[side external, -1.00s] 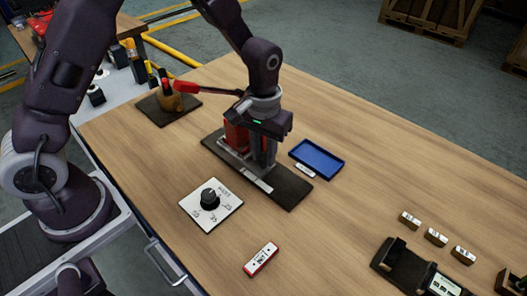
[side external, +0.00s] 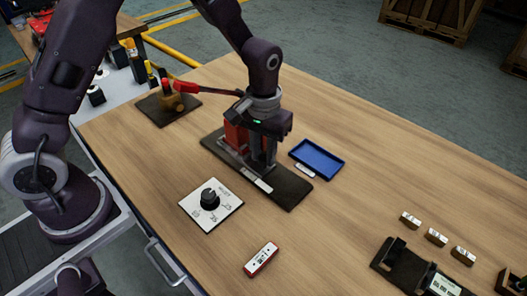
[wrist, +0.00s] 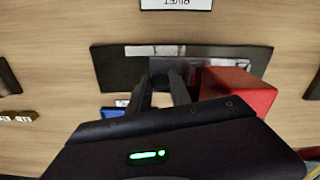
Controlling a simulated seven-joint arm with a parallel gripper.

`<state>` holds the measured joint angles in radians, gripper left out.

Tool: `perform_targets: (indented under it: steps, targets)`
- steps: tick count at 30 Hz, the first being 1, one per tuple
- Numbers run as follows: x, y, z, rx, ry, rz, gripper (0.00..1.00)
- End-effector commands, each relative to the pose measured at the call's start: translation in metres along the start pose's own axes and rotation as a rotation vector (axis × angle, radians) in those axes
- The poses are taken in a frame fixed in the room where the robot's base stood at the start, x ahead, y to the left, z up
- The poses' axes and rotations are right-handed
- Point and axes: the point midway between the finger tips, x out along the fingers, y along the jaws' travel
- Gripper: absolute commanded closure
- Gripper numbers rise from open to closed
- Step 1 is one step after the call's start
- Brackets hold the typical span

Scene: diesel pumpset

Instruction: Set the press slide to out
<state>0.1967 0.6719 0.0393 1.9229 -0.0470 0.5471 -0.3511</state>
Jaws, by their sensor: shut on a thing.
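The press stands on a long dark base plate (side external: 292,188), with a red block (side external: 234,138) at its left end. In the wrist view the red block (wrist: 238,88) is right of my fingers. A pale strip lies along the plate, and a grey slide track (wrist: 200,65) shows beside the red block. My gripper (side external: 262,165) points down over the middle of the plate. In the wrist view its fingers (wrist: 168,85) are shut on a small dark piece (wrist: 168,78), which I take to be the slide's knob. The fingers mostly hide it.
A blue tray (side external: 317,159) lies right of the plate. Small labelled blocks (side external: 436,237) and a dark fixture (side external: 405,262) stand at right.

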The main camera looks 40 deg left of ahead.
Motion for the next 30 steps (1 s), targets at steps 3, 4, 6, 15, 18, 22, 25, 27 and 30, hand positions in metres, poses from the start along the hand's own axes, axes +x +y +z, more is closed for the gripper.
perform_targets:
  steps: [3, 4, 6, 15, 18, 22, 25, 27, 30]
  targets:
    - [-0.001, 0.0, 0.0, -0.001, 0.0, 0.0, 1.0]
    - [-0.001, 0.0, 0.0, -0.001, 0.0, 0.0, 1.0]
    - [-0.001, 0.0, 0.0, -0.001, 0.0, 0.0, 1.0]
    - [-0.001, 0.001, 0.0, 0.0, 0.001, 0.0, 1.0]
    - [-0.001, 0.012, 0.002, 0.004, 0.001, 0.001, 1.0]
    - [0.0, 0.044, 0.01, 0.006, 0.001, 0.001, 1.0]
    - [0.0, 0.069, 0.016, 0.006, 0.001, 0.001, 1.0]
    - [0.0, 0.083, 0.019, 0.005, 0.001, 0.001, 1.0]
    - [0.0, 0.096, 0.022, 0.001, 0.001, 0.001, 1.0]
